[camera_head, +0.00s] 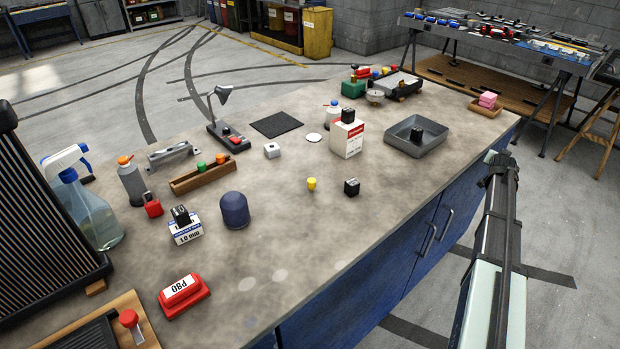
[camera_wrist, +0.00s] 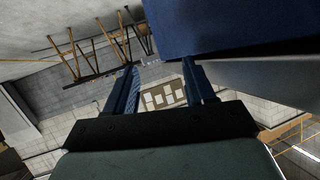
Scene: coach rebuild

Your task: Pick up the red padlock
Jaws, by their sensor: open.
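A small red padlock (camera_head: 152,207) with a dark shackle stands on the workbench (camera_head: 330,255) at the left, in front of a grey bottle with an orange cap. My gripper (camera_head: 502,160) is far from it, beyond the right edge of the bench, beside the blue cabinet front. In the wrist view my gripper (camera_wrist: 160,82) shows two fingers apart with nothing between them. The padlock is not in the wrist view.
Near the padlock are the grey bottle (camera_head: 131,182), a spray bottle (camera_head: 90,215), a wooden tray (camera_head: 205,178), a blue-and-white box (camera_head: 186,231) and a dark blue cylinder (camera_head: 235,211). A white box (camera_head: 346,140) and grey tray (camera_head: 432,143) stand further right. The bench's front middle is mostly clear.

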